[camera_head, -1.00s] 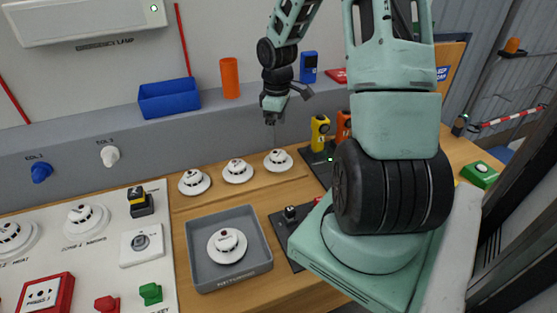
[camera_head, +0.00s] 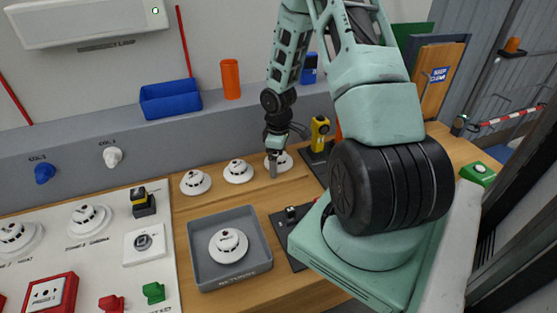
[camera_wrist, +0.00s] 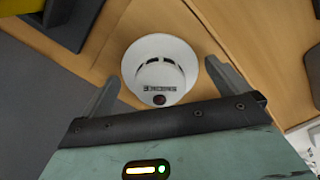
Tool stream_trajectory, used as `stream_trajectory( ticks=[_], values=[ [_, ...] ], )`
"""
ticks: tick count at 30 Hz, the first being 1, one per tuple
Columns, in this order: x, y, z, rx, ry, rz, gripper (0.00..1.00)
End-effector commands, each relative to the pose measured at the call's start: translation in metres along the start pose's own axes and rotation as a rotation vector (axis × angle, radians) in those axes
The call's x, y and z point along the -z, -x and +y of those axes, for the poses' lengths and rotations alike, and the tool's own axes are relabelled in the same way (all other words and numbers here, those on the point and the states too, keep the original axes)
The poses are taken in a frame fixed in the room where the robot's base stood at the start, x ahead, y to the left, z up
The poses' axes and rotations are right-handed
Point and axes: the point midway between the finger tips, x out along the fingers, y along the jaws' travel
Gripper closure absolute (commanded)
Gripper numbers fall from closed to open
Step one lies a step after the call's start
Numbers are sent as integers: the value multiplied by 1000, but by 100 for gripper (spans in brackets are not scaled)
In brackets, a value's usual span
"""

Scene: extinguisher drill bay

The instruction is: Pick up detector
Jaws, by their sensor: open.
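A white round smoke detector (camera_head: 284,162) sits on the wooden bench, at the right end of a short row. My gripper (camera_head: 273,165) is open and low over it, and partly covers it in the head view. In the wrist view the same detector (camera_wrist: 160,68) lies between the two spread fingers (camera_wrist: 160,84), with dark lettering and a dark red spot on its near side. Two more detectors stand to its left, the middle one (camera_head: 238,171) and the left one (camera_head: 195,182). Another detector (camera_head: 228,246) sits in the grey tray (camera_head: 262,263).
A yellow device (camera_head: 320,133) stands on a dark mat just right of the detector. A wall-side ledge (camera_head: 60,150) carries a blue bin (camera_head: 169,99) and an orange cup (camera_head: 230,79). A white panel (camera_head: 82,270) with detectors and switches lies at left.

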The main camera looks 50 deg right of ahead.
Motion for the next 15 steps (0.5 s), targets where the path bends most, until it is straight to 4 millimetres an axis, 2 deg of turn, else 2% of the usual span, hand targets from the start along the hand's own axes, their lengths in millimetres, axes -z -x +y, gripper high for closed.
stream_trajectory(
  ticks=[4,5,9,15],
  values=[
    [0,0,0,0,0,0,0],
    [0,0,0,0,0,0,6],
    [0,0,0,0,0,0,42],
    [0,0,0,0,0,0,43]
  ],
)
